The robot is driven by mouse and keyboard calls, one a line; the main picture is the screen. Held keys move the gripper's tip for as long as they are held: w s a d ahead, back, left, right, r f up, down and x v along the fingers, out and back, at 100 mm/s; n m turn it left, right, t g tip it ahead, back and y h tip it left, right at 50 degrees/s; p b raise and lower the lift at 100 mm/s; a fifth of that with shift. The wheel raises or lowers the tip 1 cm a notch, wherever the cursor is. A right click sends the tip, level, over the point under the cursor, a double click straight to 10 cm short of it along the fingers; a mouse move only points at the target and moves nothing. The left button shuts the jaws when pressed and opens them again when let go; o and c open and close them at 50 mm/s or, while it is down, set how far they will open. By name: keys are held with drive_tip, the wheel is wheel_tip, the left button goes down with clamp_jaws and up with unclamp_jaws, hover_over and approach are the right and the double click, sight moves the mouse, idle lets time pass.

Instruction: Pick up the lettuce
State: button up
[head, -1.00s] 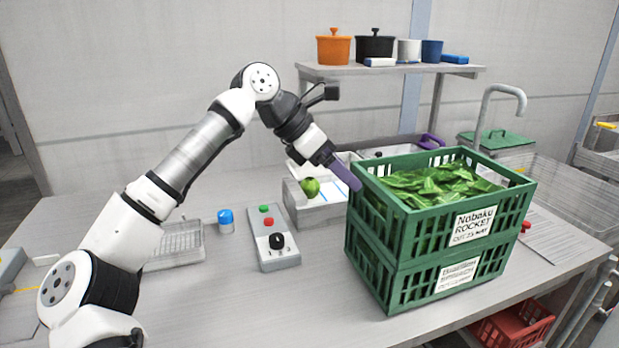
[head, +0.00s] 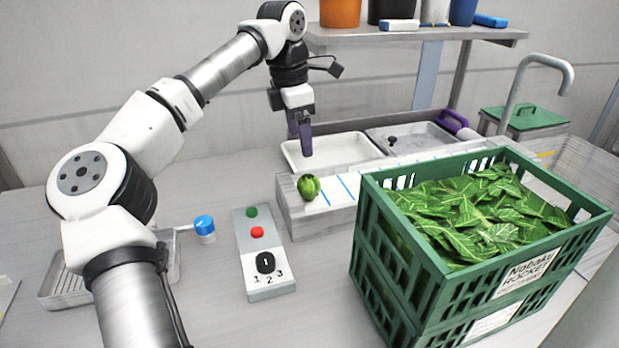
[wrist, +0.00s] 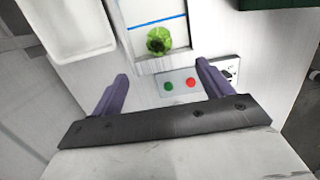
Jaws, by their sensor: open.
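The lettuce (head: 309,187) is a small round green head. It sits on the near left end of a white block (head: 340,205) marked with blue lines. In the wrist view the lettuce (wrist: 159,40) lies ahead of the fingers, near the top middle. My gripper (head: 304,140) points down above and behind the lettuce, apart from it, over the near edge of a white basin. In the wrist view my gripper (wrist: 163,80) shows two purple fingers spread wide with nothing between them.
A green crate (head: 400,262) of leaves stands at right. A control box (head: 262,255) with green and red buttons and a dial sits in front of the block. A blue-capped jar (head: 204,228) and a wire tray are at left. A white basin (head: 335,150) lies behind; a shelf holds pots.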

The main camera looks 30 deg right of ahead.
sight(307, 175)
drive_tip(key=f, duration=0.5)
drive_tip(key=d+f, duration=0.1)
drive_tip(key=f, duration=0.2)
drive_tip(key=shift+s+f+p, duration=0.15)
drive_tip(key=shift+p, duration=0.2)
drive_tip(key=shift+d+f+p, duration=0.25)
drive_tip(key=shift+f+p, duration=0.15)
drive_tip(key=shift+f, duration=0.9)
drive_tip(key=shift+d+f+p, duration=0.25)
drive_tip(key=shift+f+p, duration=0.15)
drive_tip(key=shift+f, duration=0.9)
drive_tip(key=c, duration=1.1)
